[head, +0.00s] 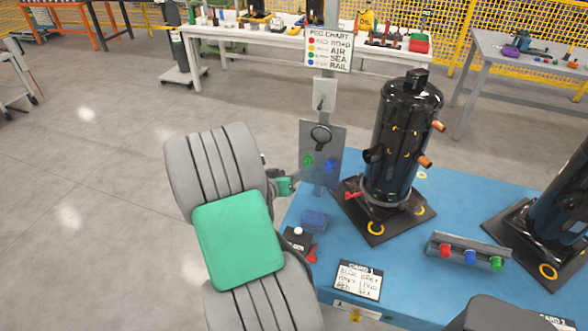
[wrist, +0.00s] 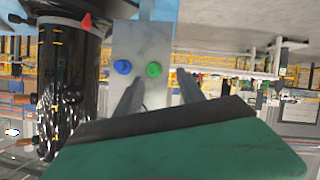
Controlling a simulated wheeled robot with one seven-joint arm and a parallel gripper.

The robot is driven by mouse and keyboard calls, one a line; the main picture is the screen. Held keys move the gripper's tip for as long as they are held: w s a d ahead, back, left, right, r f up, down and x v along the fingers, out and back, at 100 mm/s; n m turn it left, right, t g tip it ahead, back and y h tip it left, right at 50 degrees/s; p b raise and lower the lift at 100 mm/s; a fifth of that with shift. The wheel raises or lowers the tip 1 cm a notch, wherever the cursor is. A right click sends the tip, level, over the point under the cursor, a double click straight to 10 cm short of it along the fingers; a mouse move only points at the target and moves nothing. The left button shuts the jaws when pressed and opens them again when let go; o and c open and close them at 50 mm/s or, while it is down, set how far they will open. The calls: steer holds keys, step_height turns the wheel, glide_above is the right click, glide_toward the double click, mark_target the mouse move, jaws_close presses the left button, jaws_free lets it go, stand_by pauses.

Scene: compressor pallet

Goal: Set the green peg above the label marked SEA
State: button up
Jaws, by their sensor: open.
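A grey panel (head: 322,140) on a post carries a green peg (head: 308,160) at its lower left and a blue peg (head: 330,166) at its lower right. In the wrist view, which looks turned over, the green peg (wrist: 154,69) is right of the blue peg (wrist: 123,67). My gripper (wrist: 158,88) is open and empty, its fingers pointing at the panel with the green peg in line with the gap. In the head view my arm partly hides it. The peg chart (head: 329,50) lists ROAD, AIR, SEA and RAIL. No SEA label is legible on the panel.
A black compressor (head: 402,140) stands right of the panel on the blue pallet (head: 400,262). A grey rack (head: 468,243) holds another red, blue and green peg. A card (head: 358,281) and a small box with a white button (head: 298,238) lie in front.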

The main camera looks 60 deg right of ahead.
mark_target(305, 165)
steer(key=shift+h, duration=0.3)
steer(key=x, duration=0.3)
steer(key=s+p+x, duration=0.1)
steer(key=x, duration=0.5)
steer(key=shift+s+r, duration=0.25)
steer(key=shift+c, duration=0.5)
jaws_close()
stand_by(1.0)
